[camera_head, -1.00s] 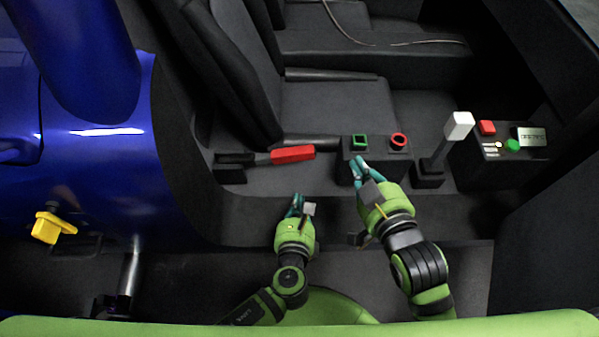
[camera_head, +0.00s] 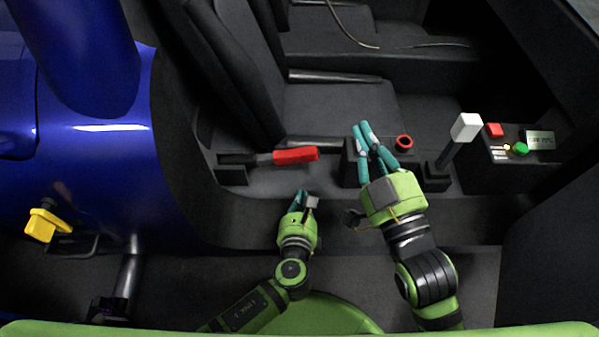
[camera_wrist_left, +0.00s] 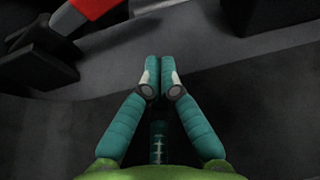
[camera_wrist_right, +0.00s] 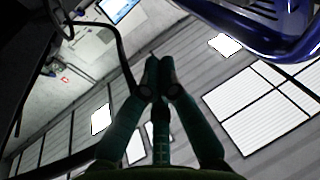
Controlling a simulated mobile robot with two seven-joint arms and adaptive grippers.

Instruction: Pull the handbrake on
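The handbrake is a lever with a red grip (camera_head: 296,155) and a dark shaft, lying nearly flat beside the seat. Its red part also shows at the top of the left wrist view (camera_wrist_left: 92,10). My left gripper (camera_head: 303,196) is below the red grip in the head view, apart from it. Its fingertips look close together in the left wrist view (camera_wrist_left: 160,75), but how far the grip is open is unclear. My right gripper (camera_head: 366,128) is over the button box to the right of the handbrake.
A red round button (camera_head: 404,142) sits on the button box. A lever with a white knob (camera_head: 466,127) stands to its right, before a control box with a small display (camera_head: 540,138). The black seat (camera_head: 335,105) is behind. A yellow part (camera_head: 42,224) is far left.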

